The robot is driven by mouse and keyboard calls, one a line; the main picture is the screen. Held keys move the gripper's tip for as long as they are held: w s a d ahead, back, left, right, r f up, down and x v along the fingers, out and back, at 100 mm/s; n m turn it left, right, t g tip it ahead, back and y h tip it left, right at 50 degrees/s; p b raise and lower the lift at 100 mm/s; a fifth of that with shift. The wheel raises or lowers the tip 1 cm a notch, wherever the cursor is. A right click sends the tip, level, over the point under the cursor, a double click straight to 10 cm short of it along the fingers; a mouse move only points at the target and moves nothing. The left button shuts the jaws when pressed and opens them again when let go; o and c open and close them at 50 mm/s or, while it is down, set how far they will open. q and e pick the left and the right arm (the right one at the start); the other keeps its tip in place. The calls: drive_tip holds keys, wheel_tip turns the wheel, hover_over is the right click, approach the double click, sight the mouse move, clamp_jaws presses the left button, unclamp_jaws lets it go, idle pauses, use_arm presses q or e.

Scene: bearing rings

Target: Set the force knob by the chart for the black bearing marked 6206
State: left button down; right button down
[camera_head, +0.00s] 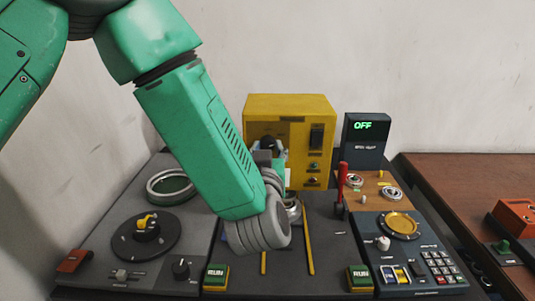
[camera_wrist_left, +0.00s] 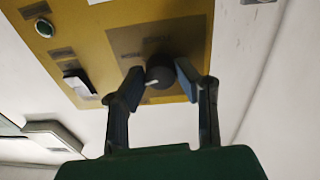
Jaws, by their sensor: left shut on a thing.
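The yellow press box (camera_head: 290,103) stands at the back middle, with a dark round knob (camera_wrist_left: 160,72) on its front panel. My left gripper (camera_wrist_left: 160,80) has its two fingers on either side of this knob and is shut on it. A pale pointer mark on the knob shows in the left wrist view; the scale print around it is too blurred to read. In the head view my left arm and wrist cover much of the panel. I cannot pick out a black bearing marked 6206 or a readable chart. My right gripper is not in view.
A large ring (camera_head: 170,186) lies at the left. Small bearings (camera_head: 392,194) sit on a brown board at the right, near a red lever (camera_head: 342,183). A dark display (camera_head: 366,127) reads OFF. Green RUN buttons (camera_head: 216,276) and a keypad (camera_head: 440,266) are along the front.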

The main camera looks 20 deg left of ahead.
use_arm(q)
drive_tip(key=shift+d+n+b, duration=0.1)
drive_tip(key=shift+n+b, duration=0.35)
drive_tip(key=shift+n, duration=0.95)
drive_tip(key=c, duration=1.2)
unclamp_jaws()
drive_tip(key=v, duration=1.2)
drive_tip(key=shift+d+f, duration=0.1)
drive_tip(key=shift+f, duration=0.05)
